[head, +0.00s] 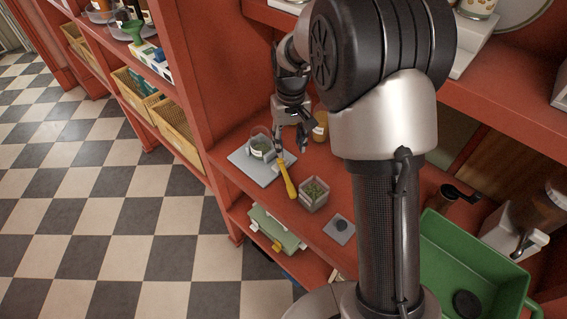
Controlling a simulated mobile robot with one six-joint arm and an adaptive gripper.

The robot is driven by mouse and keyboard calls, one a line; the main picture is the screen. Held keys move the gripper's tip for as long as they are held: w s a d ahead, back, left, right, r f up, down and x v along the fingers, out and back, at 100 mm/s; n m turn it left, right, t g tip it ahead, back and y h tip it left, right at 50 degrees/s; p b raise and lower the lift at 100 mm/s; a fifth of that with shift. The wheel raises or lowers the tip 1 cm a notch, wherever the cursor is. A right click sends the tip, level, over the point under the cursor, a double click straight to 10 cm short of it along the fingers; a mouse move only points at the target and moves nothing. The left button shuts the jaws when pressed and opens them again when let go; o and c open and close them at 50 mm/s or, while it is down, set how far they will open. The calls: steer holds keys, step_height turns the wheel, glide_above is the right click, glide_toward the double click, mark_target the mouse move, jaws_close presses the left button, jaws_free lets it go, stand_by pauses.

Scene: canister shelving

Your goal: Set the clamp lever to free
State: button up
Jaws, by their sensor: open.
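The clamp lever (289,182) has a yellow handle that points toward the front edge of the red shelf. It starts at a grey plate (246,167) on which a small clear container with green contents (260,147) stands in a clamp fixture. My gripper (289,143) is open and points down just behind the lever, near the container's right side. It looks empty, and I cannot tell whether a finger touches the lever. The pivot of the lever is partly hidden by my gripper.
A square clear container of green bits (314,195) stands right of the lever. An amber jar (321,127) is behind. A small grey plate with a dark knob (340,229) lies near the shelf's front edge. A green tray (440,257) is at lower right.

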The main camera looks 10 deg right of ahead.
mark_target(289, 182)
step_height(289, 182, down, 17)
steer(key=shift+s+f+b, duration=0.1)
steer(key=shift+s+b, duration=0.05)
steer(key=shift+b, duration=1.1)
steer(key=shift+c, duration=0.2)
jaws_close()
